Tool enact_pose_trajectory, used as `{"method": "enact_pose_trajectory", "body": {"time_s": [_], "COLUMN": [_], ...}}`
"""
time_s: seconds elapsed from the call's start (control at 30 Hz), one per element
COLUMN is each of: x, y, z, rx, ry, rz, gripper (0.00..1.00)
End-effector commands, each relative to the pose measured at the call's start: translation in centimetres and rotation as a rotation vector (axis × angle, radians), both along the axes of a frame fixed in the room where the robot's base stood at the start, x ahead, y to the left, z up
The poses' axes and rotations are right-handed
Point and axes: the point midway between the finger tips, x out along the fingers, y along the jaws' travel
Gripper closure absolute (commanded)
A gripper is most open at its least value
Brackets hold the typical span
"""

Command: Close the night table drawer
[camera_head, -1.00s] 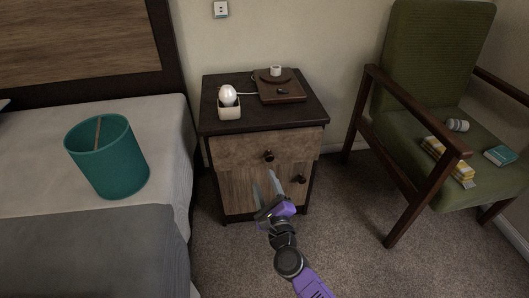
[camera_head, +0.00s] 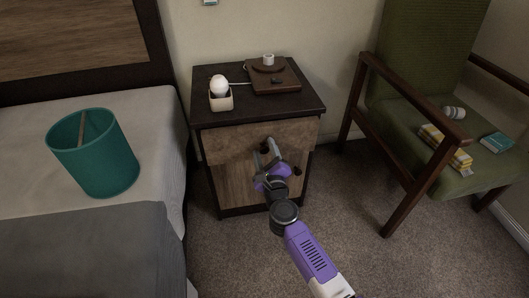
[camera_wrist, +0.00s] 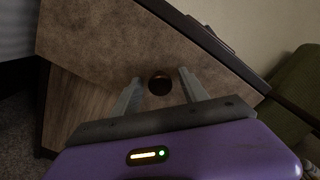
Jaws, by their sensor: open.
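The night table (camera_head: 213,180) is a dark-topped wooden cabinet beside the bed. Its drawer (camera_head: 228,143) is the upper front panel and appears to stand out a little past the lower door. My gripper (camera_head: 266,147) is in front of the drawer with its two fingers apart. In the wrist view, the round dark drawer knob (camera_wrist: 160,84) shows between the fingertips, with gaps on both sides. In the head view the gripper mostly hides the knob. I cannot tell how far the fingertips are from the drawer front.
On the table top are a white round item in a small holder (camera_head: 220,99) and a brown tray (camera_head: 289,82). A bed with a teal bin (camera_head: 97,160) stands left. A green armchair (camera_head: 405,115) stands right. Carpet lies open in front.

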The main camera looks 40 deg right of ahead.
Motion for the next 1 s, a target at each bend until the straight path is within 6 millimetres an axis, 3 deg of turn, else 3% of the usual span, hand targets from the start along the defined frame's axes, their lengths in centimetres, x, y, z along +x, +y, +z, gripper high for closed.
{"method": "enact_pose_trajectory", "body": {"time_s": [0.27, 0.53, 1.0], "x": [0.12, 0.10, 0.10], "y": [-0.10, -0.08, -0.06], "z": [-0.01, -0.02, -0.02], "rx": [0.000, 0.000, 0.000], "ry": [0.001, 0.001, 0.001], "rz": [0.001, 0.001, 0.001], "gripper": [0.48, 1.00, 1.00]}}
